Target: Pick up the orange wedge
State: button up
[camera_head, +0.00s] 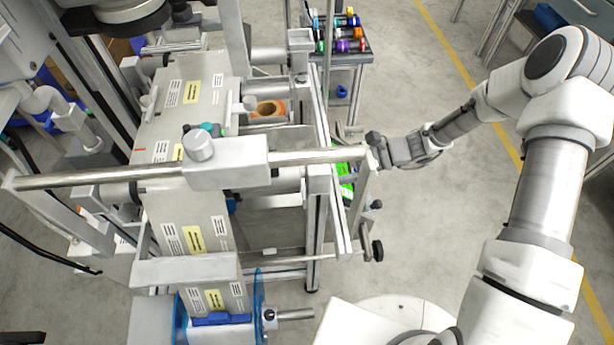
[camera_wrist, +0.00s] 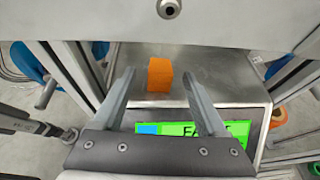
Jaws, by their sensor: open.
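The orange wedge (camera_wrist: 159,75) shows in the wrist view as a small orange block on a grey metal surface (camera_wrist: 222,72). My gripper (camera_wrist: 158,74) is open, with one finger on each side of the wedge in the picture. The fingers look apart from it, and I cannot tell how far ahead of the tips it sits. In the head view my gripper (camera_head: 372,152) is at the right side of the machine, by the end of a long metal bar. I cannot make out the wedge in the head view.
A green lit display (camera_wrist: 195,131) lies just below the surface's front edge. Metal posts (camera_wrist: 72,65) stand left and right of the opening. The long bar (camera_head: 310,157) crosses the machine near my gripper. A cart with coloured reels (camera_head: 340,40) stands behind.

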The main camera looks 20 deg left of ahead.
aim_at(303, 174)
jog(key=b+x, duration=0.1)
jog(key=x, duration=0.4)
jog(key=shift+s+a+r+b, duration=0.1)
jog(key=shift+a+r+b, duration=0.1)
jog(key=shift+b, duration=0.1)
grip_shut()
